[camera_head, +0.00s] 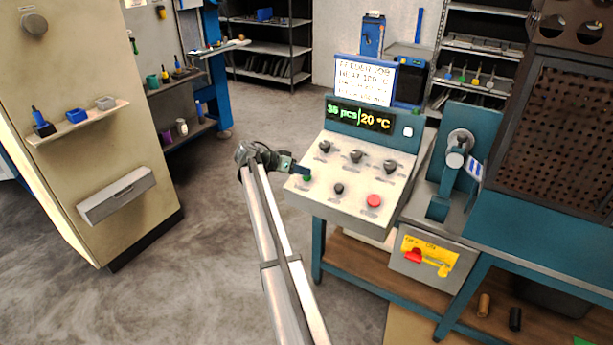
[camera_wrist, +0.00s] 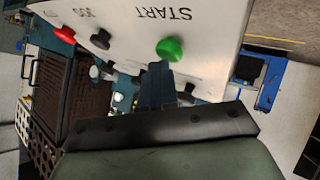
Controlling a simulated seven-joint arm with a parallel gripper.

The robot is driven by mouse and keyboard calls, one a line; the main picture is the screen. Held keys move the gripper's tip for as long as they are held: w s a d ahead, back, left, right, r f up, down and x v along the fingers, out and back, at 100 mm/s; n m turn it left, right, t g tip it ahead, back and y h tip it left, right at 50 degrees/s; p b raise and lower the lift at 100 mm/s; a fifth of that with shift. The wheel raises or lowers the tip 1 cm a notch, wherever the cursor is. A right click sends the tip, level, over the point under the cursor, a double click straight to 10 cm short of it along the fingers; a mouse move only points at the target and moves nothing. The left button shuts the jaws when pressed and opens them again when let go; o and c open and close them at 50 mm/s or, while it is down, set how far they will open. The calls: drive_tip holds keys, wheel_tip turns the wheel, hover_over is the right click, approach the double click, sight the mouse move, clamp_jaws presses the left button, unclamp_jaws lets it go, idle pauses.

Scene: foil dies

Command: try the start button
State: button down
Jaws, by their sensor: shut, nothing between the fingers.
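The green start button (camera_head: 307,178) sits at the left of the lower row on the sloped control panel (camera_head: 338,206). In the wrist view the green button (camera_wrist: 170,48) is beside the printed word START, seen upside down. My gripper (camera_head: 304,170) is shut and empty, with its tips right at the button. In the wrist view the tips of my gripper (camera_wrist: 157,72) overlap the button's near edge. I cannot tell whether they touch it.
The panel also carries a red button (camera_head: 373,201), a small dark knob (camera_head: 339,188) and three black knobs along its upper row. A text screen (camera_head: 365,80) stands above. A box with a red and yellow switch (camera_head: 427,256) is lower right. Open floor lies left.

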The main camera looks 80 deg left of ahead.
idle(0.6)
drive_tip(key=shift+s+d+r, duration=0.1)
drive_tip(key=shift+r, duration=0.35)
drive_tip(key=shift+s+d+r, duration=0.1)
drive_tip(key=shift+r, duration=0.3)
drive_tip(key=r, duration=0.3)
drive_tip(key=s+d+r, duration=0.1)
drive_tip(key=shift+r, duration=0.35)
idle(0.8)
